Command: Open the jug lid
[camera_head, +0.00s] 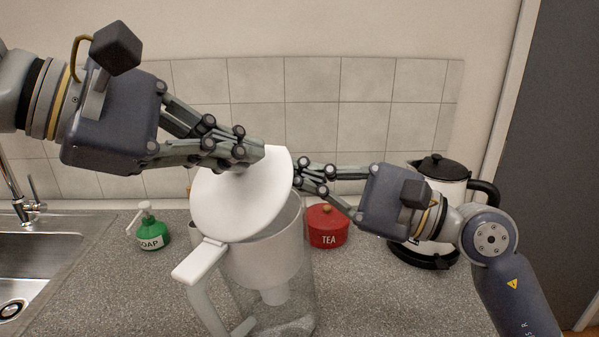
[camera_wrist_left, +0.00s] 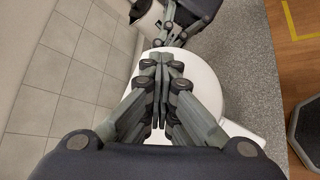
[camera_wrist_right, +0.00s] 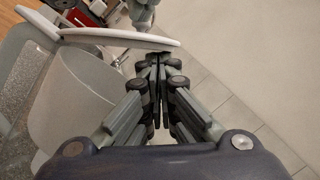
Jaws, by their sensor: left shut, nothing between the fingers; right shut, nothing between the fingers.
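The jug (camera_head: 262,262) is clear with a white insert and a white handle, and stands on the counter. Its white round lid (camera_head: 235,210) is tilted up, hinged on the handle side, and the jug's mouth shows beneath it. My left gripper (camera_head: 258,152) is shut and empty, at the lid's upper side. In the left wrist view the lid (camera_wrist_left: 205,85) lies behind its fingers. My right gripper (camera_head: 298,172) is shut and empty, at the lid's raised right edge. In the right wrist view the lid (camera_wrist_right: 120,38) shows edge-on just beyond the fingertips, with the open jug (camera_wrist_right: 70,105) below.
A red tea tin (camera_head: 327,228) stands behind the jug on the right, and a kettle (camera_head: 440,180) stands farther right behind my right arm. A green soap bottle (camera_head: 150,230) and the sink (camera_head: 40,250) are at left. The front right counter (camera_head: 400,300) is clear.

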